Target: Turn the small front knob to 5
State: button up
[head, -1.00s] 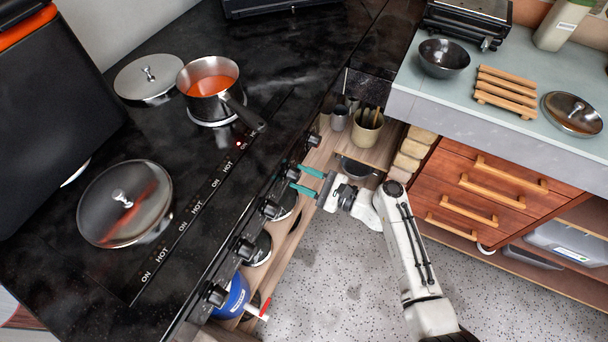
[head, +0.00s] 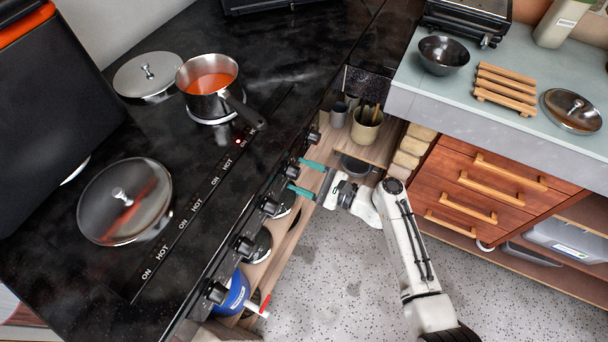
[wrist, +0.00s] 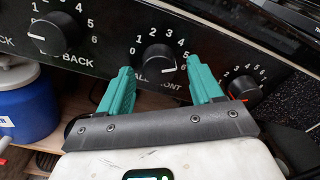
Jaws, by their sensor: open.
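The small front knob (wrist: 158,57) is a round black knob on the stove's front panel, with numbers 0 to 6 around it and part of its lettering hidden. A pale mark on it lies at the lower right, toward the 6. It also shows in the head view (head: 292,172). My gripper (wrist: 160,65) is open, with one teal finger to each side of this knob. The fingertips are close to the panel; I cannot tell whether they touch the knob. In the head view my gripper (head: 297,174) reaches the panel from the right.
A back knob (wrist: 57,34) is to the left and another knob (wrist: 245,88) lies close to the right finger. A blue container (wrist: 28,105) stands below the panel. A saucepan of red soup (head: 211,85) sits on the cooktop. The floor (head: 340,285) is clear.

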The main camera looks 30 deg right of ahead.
jog(key=b+v, duration=0.1)
jog(key=v, duration=0.9)
jog(key=shift+s+d, duration=0.25)
jog(key=shift+s, duration=0.05)
jog(key=s+a+f+n+g+h, duration=0.2)
jog(key=s+a+f+n+g, duration=0.1)
jog(key=s+n+g, duration=0.3)
jog(key=s+a+f+n+g+h, duration=0.1)
jog(key=s+a+f+n+g, duration=0.2)
jog(key=s+n, duration=0.4)
jog(key=s+d+r+n+g+h, duration=0.4)
jog(key=s+d+r+n+h, duration=0.2)
jog(key=s+d+n+h, duration=0.1)
jog(key=shift+s+n+g+h, duration=0.3)
jog(key=shift+s+n+h, duration=0.15)
jog(key=shift+n, duration=0.75)
